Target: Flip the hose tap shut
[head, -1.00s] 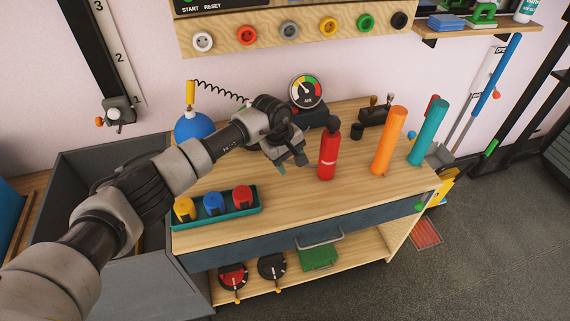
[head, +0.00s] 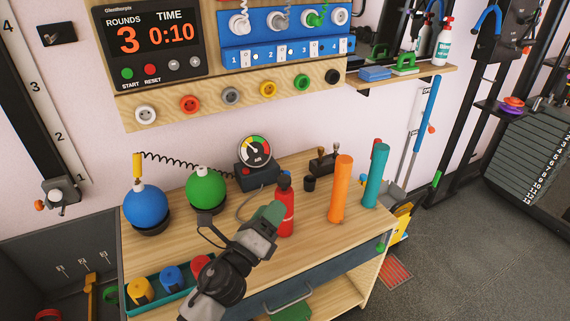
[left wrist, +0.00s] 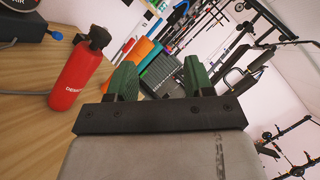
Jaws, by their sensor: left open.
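I cannot clearly pick out the hose tap in the head view. In the left wrist view a small blue piece (left wrist: 56,36) sticks out beside the dark gauge box (left wrist: 25,25); it may be a tap lever. A grey hose (head: 243,203) curves from near the gauge box (head: 258,174) toward the red bottle (head: 284,215), which stands upright. My left gripper (head: 270,212), with green fingertips, is just in front of the bottle and covers part of it. In the left wrist view the jaws (left wrist: 156,82) are apart and empty, with the bottle (left wrist: 78,78) to their left.
Blue (head: 146,205) and green (head: 206,190) balls stand at the table's back left. Orange (head: 341,190) and teal (head: 376,175) cylinders stand at the right. A teal tray (head: 181,294) with coloured pots is at the front left. The bench top (head: 310,240) right of my gripper is clear.

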